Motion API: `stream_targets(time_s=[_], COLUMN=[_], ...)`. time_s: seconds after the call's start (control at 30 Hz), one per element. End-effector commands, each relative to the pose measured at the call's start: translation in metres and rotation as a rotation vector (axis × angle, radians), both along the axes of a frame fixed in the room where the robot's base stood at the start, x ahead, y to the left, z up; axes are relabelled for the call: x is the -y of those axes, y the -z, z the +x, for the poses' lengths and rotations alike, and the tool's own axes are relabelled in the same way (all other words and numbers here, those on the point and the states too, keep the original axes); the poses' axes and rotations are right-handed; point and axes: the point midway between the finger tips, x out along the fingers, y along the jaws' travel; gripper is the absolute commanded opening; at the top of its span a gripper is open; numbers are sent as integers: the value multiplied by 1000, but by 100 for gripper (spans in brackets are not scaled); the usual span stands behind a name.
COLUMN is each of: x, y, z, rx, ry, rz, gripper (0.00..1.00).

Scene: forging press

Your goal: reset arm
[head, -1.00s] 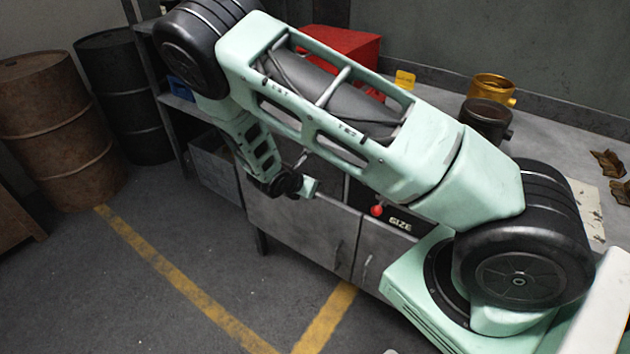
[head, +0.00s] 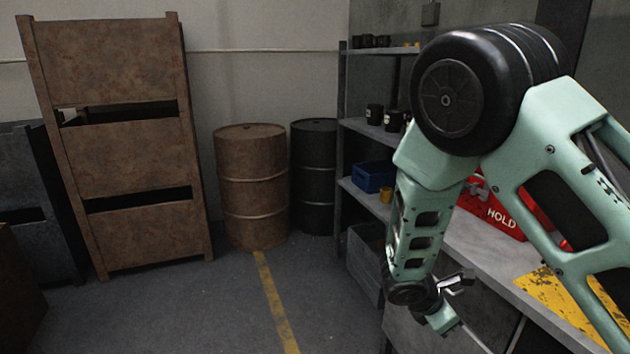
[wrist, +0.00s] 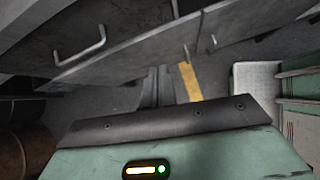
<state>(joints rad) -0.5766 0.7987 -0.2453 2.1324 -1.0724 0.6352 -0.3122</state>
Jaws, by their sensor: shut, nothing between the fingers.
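My gripper (wrist: 158,88) shows in the wrist view as two dark fingers close together, shut and empty, pointing down past the cabinet front toward the floor. In the head view my pale green arm folds at a black joint, and its forearm hangs down in front of the workbench (head: 487,240). The wrist end is low at the bottom of that view, beside the bench front. The fingertips there are hard to make out.
Grey cabinet doors with a handle (wrist: 82,46) are close in the wrist view. A red HOLD box (head: 492,212) sits on the bench. A shelf rack (head: 343,140), a rusty barrel (head: 250,185) and a dark barrel (head: 314,175) stand behind. Floor at left centre is clear.

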Motion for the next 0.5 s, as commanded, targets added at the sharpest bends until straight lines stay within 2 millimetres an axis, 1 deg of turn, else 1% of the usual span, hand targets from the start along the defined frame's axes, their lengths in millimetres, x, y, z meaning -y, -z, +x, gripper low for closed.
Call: stream_targets(time_s=[0.03, 0.17, 0.3, 0.37, 0.4, 0.5], x=[-14, -53, -93, -108, -118, -138], y=[-15, -50, -90, -108, -119, -145], z=[-11, -52, -100, -122, -136, -172], rx=[28, 86, 127, 138, 146, 159], ry=[64, 272, 482, 566, 620, 749], rz=[66, 246, 422, 490, 533, 627], gripper=[0, 0, 0, 0, 0, 0])
